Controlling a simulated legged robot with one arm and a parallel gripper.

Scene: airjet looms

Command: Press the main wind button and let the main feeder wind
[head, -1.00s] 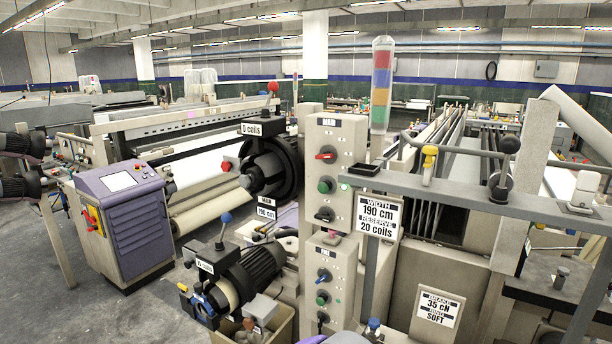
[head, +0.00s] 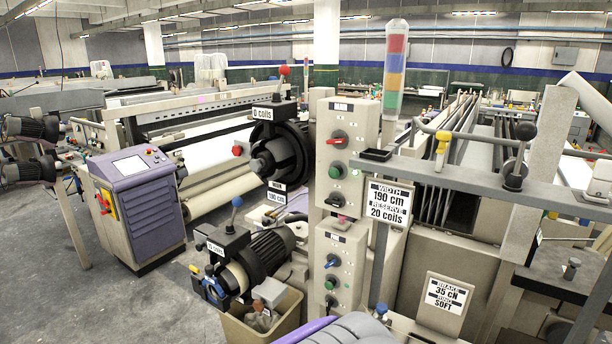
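The upper control box (head: 347,185), marked MAIN, stands near the middle. It carries a red-handled switch (head: 337,138), a round green button (head: 336,171) and a black knob (head: 334,200). The main feeder (head: 278,150), a black round unit with a red-ball lever, is left of it; its coil plate (head: 262,113) seems to read 0 coils, and its lower plate (head: 277,197) reads 190 cm. A sign (head: 388,202) to the right reads width 190 cm, reserve 20 coils. My gripper is not in view, and nothing touches the green button.
A second control box (head: 345,270) with blue, green and black controls sits below, beside a lower feeder (head: 268,257) and an open bin (head: 235,325). A brake sign (head: 445,300) reads 35 cN, soft. A purple console (head: 140,215) stands left. Grey floor (head: 60,290) is open at left.

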